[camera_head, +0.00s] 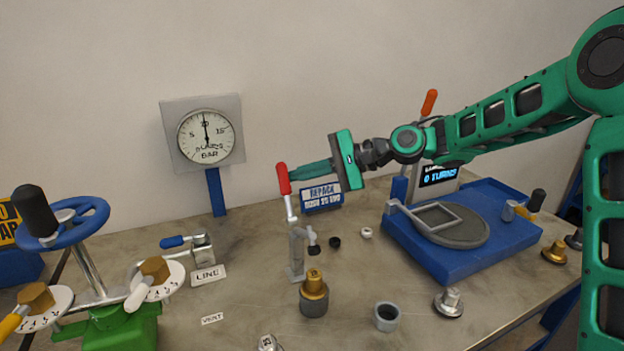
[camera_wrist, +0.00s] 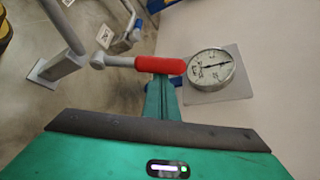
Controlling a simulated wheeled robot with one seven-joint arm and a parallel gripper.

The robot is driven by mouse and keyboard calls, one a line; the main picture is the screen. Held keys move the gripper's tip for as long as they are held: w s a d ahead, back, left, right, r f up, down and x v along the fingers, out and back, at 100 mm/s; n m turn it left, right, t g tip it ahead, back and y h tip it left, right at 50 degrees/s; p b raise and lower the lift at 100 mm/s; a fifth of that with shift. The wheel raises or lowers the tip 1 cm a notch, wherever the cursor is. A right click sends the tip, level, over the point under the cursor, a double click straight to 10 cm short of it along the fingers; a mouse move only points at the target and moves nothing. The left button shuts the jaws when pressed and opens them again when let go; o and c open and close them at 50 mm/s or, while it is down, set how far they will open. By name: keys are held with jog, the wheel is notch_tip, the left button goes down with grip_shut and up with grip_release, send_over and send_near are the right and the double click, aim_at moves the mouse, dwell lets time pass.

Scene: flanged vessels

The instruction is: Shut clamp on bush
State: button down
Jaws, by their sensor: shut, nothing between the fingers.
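The clamp (camera_head: 297,262) is a grey metal post on the table with a lever ending in a red handle (camera_head: 283,180). The handle stands nearly upright, and a dark-tipped arm sticks out to the right lower down. A brass piece in a dark grey collar (camera_head: 313,292), which may be the bush, stands just in front of the clamp. My gripper (camera_head: 296,173) is shut and empty, its fingers pointing left at the red handle. In the wrist view the red handle (camera_wrist: 160,65) lies across the tips of my gripper (camera_wrist: 160,82); whether they touch I cannot tell.
A blue turntable fixture (camera_head: 460,255) stands at right beneath my arm. A pressure gauge (camera_head: 207,135) stands behind, left of the clamp. A grey ring (camera_head: 387,316) and a metal plug (camera_head: 449,302) lie in front. A valve with a blue handwheel (camera_head: 75,220) is at left.

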aim_at(283, 183)
jog(key=shift+s+d+r, duration=0.4)
jog(key=shift+s+d, duration=0.05)
jog(key=shift+s, duration=0.3)
jog(key=shift+s+d+r, duration=0.35)
jog(key=shift+s+d, duration=0.05)
jog(key=shift+s, duration=0.35)
jog(key=shift+s+d+r, duration=0.1)
jog(key=shift+s+d, duration=0.1)
jog(key=shift+s, duration=0.55)
